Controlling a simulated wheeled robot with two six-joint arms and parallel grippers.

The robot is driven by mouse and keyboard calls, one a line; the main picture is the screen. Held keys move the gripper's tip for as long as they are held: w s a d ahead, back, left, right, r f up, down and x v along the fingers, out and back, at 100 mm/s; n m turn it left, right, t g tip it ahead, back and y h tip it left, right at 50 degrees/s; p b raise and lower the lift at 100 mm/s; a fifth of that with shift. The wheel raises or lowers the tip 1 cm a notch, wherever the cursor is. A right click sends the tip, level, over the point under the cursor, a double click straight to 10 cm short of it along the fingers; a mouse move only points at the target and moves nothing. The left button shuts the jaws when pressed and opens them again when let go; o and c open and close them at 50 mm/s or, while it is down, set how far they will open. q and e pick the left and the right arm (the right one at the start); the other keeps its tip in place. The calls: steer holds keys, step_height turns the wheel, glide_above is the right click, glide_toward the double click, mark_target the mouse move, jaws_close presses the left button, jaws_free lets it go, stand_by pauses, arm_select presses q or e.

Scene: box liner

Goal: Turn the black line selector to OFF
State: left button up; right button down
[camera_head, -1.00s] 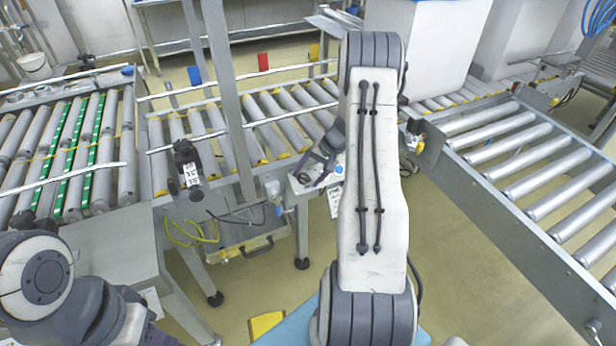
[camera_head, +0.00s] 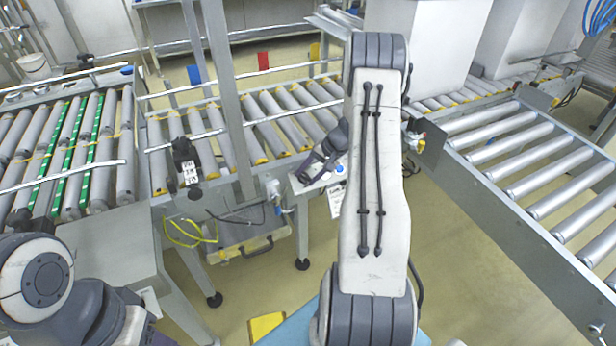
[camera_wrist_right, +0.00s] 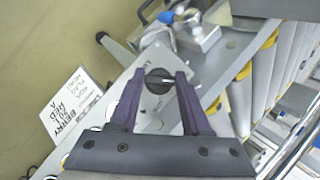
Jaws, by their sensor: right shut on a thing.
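The black line selector (camera_wrist_right: 158,81) is a round dark knob with a pale pointer mark, on a light grey panel (camera_wrist_right: 150,110) in the right wrist view. My right gripper (camera_wrist_right: 158,78) has its two purple fingers on either side of the knob and is shut on it. In the head view my right gripper (camera_head: 318,170) is at the small control panel, where the arm and fingers hide the knob. Any lettering around the knob is too small to read.
A hanging tag (camera_wrist_right: 72,105) with printed text is left of the fingers in the wrist view. Roller conveyors (camera_head: 530,160) flank the panel. A metal post (camera_head: 228,100) stands to the left.

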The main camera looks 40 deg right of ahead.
steer(key=m+b, duration=0.1)
steer(key=m+t+b, duration=0.2)
steer(key=shift+s+d+f+m+y, duration=0.1)
steer(key=shift+f+m+y, duration=0.2)
steer(key=shift+y, duration=0.1)
steer(key=shift+r+m+t+b, duration=0.15)
steer(key=shift+m+t+b, duration=0.75)
steer(key=shift+m+b, duration=0.7)
steer(key=shift+c, duration=1.8)
jaws_free()
steer(key=shift+r, duration=0.1)
